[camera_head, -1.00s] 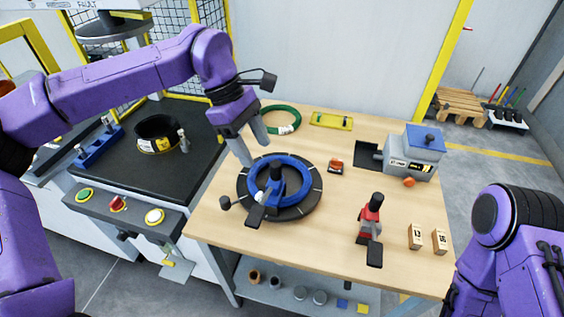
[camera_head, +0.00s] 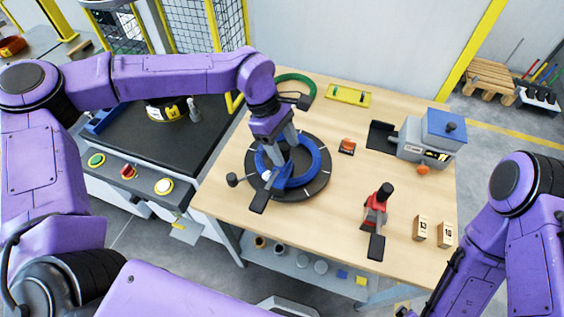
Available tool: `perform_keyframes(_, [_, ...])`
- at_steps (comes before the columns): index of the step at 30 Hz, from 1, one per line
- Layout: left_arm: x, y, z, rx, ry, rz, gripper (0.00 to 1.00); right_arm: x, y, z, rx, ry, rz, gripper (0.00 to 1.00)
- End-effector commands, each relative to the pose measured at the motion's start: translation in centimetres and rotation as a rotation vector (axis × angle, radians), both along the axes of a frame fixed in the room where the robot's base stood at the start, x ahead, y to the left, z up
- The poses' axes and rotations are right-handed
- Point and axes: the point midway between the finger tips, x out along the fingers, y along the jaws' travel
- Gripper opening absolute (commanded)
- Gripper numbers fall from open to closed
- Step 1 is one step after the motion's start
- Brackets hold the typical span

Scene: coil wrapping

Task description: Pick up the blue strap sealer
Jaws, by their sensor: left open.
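The blue strap sealer (camera_head: 281,179) stands at the front of the round dark turntable (camera_head: 318,187), by the blue coil (camera_head: 318,160). Its black handle (camera_head: 260,201) points toward the front. My left gripper (camera_head: 283,155) is open and points down just above and behind the sealer, its fingers partly covering the sealer's top. I cannot tell whether the fingers touch it.
A red tool (camera_head: 376,208) with a black handle stands right of the turntable. Two numbered blocks (camera_head: 420,228) lie near the right front edge. A grey-blue machine (camera_head: 434,138), an orange-topped button (camera_head: 347,146), a yellow level (camera_head: 348,95) and a green coil (camera_head: 306,79) sit farther back.

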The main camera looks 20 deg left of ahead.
Motion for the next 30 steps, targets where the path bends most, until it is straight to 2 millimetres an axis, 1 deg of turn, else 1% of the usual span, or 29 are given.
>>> perform_keyframes(5, [-0.01, -0.08, -0.16, 0.0, 0.0, -0.001, 0.61, -0.05, -0.01, -0.03, 0.0, 0.001, 0.0, 0.96])
perform_keyframes(6, [0.0, -0.09, -0.16, 0.0, 0.0, -0.001, 0.58, -0.05, -0.01, -0.04, 0.0, 0.001, 0.0, 0.96])
perform_keyframes(8, [0.0, -0.09, -0.15, 0.0, 0.0, -0.001, 0.38, -0.06, 0.0, -0.05, 0.0, 0.001, 0.0, 0.96])
perform_keyframes(9, [0.0, -0.1, -0.15, 0.0, 0.0, -0.001, 0.25, -0.06, 0.0, -0.05, 0.0, 0.001, 0.0, 0.96])
perform_keyframes(11, [0.0, -0.08, -0.14, 0.0, 0.0, -0.001, 0.06, -0.05, 0.01, -0.05, 0.0, 0.001, 0.0, 0.96])
perform_keyframes(12, [0.0, -0.08, -0.14, 0.0, 0.0, -0.001, 0.0, -0.05, 0.01, -0.05, 0.0, 0.001, 0.0, 0.96])
perform_keyframes(30, [-0.01, -0.03, -0.17, 0.001, 0.0, 0.0, 0.0, -0.04, 0.0, -0.05, 0.001, 0.001, 0.0, 0.96])
